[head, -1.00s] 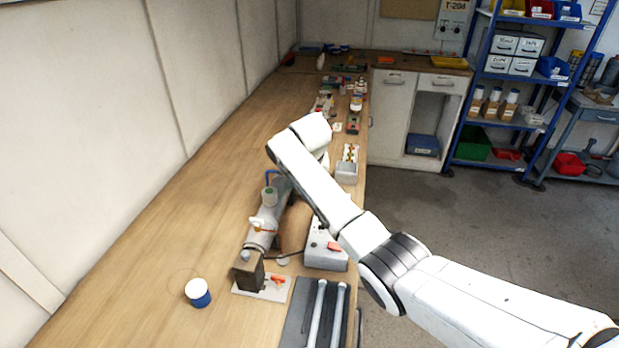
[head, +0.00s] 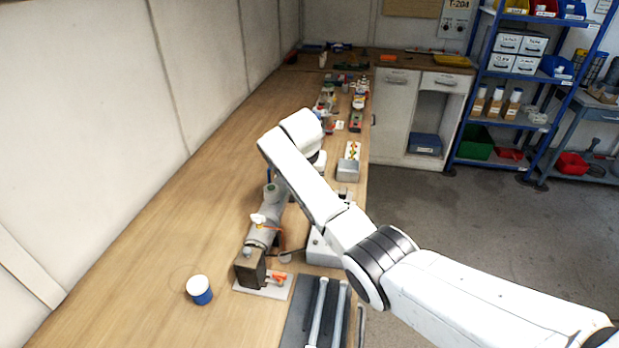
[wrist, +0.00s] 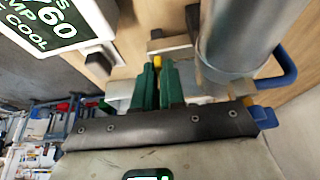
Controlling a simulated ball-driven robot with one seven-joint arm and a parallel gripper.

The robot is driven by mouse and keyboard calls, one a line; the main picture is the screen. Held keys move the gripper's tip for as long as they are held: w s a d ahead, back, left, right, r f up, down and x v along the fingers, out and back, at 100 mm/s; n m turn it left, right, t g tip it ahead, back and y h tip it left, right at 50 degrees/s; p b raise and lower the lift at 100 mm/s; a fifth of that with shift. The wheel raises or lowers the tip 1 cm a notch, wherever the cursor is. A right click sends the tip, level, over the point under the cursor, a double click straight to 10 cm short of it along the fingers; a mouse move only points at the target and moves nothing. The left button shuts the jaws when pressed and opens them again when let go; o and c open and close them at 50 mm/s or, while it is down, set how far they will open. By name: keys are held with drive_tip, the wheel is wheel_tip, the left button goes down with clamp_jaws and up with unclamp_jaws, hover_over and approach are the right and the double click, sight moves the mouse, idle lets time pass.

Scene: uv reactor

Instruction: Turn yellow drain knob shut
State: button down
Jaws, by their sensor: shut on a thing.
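In the wrist view, the yellow drain knob (wrist: 157,61) shows as a small yellow piece between the tips of my gripper's green fingers. My gripper (wrist: 159,70) is shut on it; the fingers hide most of the knob, so I cannot tell how far it is turned. A large grey metal cylinder (wrist: 236,38) is close on the right of the fingers. In the head view, the grey reactor tube (head: 263,232) lies along the bench, and my arm hides the gripper and the knob.
A display box (wrist: 45,25) is at the upper left of the wrist view, and a blue tube (wrist: 286,68) at the right. A blue-and-white cup (head: 200,290) stands on the wooden bench.

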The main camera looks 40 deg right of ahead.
drive_tip(key=c, duration=1.2)
unclamp_jaws()
drive_tip(key=shift+r, duration=0.1)
drive_tip(key=b+v, duration=0.1)
drive_tip(key=v, duration=0.9)
drive_tip(key=shift+s+r, duration=0.1)
drive_tip(key=shift+r, duration=0.2)
